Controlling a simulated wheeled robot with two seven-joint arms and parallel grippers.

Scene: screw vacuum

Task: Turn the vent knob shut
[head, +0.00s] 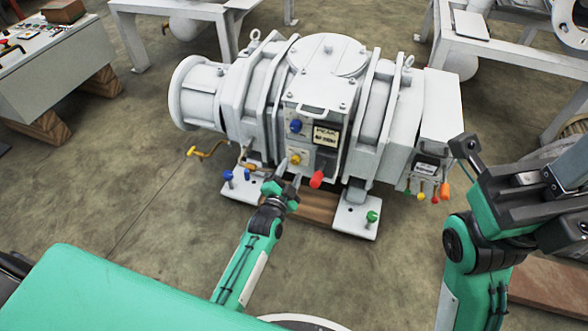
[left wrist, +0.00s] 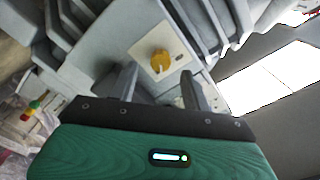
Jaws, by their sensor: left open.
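A yellow knob (head: 295,159) sits on a pale plate on the front of the grey vacuum pump (head: 330,62). It also shows in the left wrist view as a round yellow knob (left wrist: 160,61) with a raised bar. I cannot read a vent label on it. My left gripper (head: 288,170) is open just in front of and below this knob. In the left wrist view the fingers (left wrist: 159,82) stand apart, one on each side below the knob, with nothing between them. My right arm's dark end (head: 470,150) is at the right, away from the knob; its jaws are unclear.
A blue knob (head: 296,126) is above the yellow one, beside a labelled plate (head: 326,135).

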